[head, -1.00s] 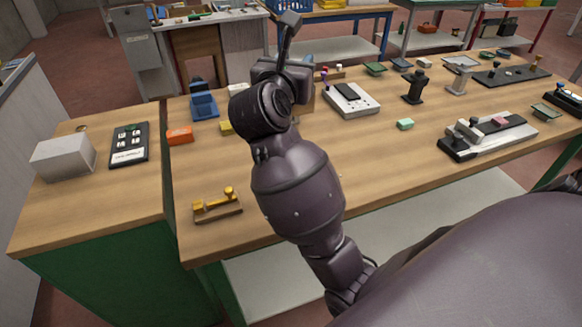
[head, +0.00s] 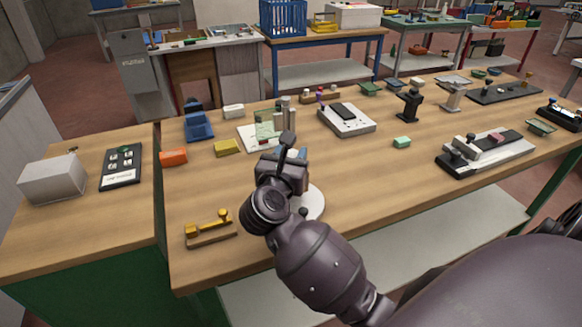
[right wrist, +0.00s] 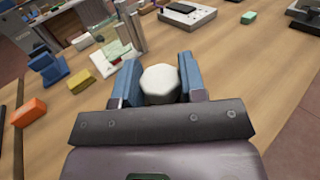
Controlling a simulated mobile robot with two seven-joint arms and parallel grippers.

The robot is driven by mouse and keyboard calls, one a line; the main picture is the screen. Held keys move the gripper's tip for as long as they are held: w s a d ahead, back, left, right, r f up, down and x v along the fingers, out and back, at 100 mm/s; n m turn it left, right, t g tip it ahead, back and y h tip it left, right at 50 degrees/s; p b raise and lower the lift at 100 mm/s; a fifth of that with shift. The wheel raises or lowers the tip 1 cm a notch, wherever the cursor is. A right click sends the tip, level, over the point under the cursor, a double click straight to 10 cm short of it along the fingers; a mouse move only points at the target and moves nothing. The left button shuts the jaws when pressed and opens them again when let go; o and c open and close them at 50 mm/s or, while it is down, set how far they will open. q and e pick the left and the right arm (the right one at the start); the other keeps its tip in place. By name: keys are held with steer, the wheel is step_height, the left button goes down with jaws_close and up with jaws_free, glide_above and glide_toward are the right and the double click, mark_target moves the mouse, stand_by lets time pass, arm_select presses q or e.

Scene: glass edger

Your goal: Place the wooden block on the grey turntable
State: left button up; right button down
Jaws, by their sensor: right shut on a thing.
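My right gripper (head: 289,150) is low over the middle of the near bench. In the right wrist view, its two blue fingers (right wrist: 161,82) are shut on a pale, eight-sided piece (right wrist: 160,83). I cannot tell from its pale top whether this is the wooden block. A light grey round disc (head: 314,203), which looks like the turntable, lies on the bench. It is partly hidden behind my right gripper and wrist. I cannot tell whether the held piece touches it. My left gripper is not in view.
A brass-coloured device on a wooden base (head: 210,229) stands left of my wrist. The bench right of the disc is clear.

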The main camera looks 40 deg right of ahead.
steer(key=shift+f, duration=1.6)
steer(key=shift+f, duration=0.2)
steer(key=c, duration=0.7)
jaws_free()
steer(key=shift+r, duration=0.1)
steer(key=shift+r, duration=0.15)
steer(key=b+v, duration=0.1)
steer(key=v, duration=1.1)
steer(key=shift+b, duration=0.3)
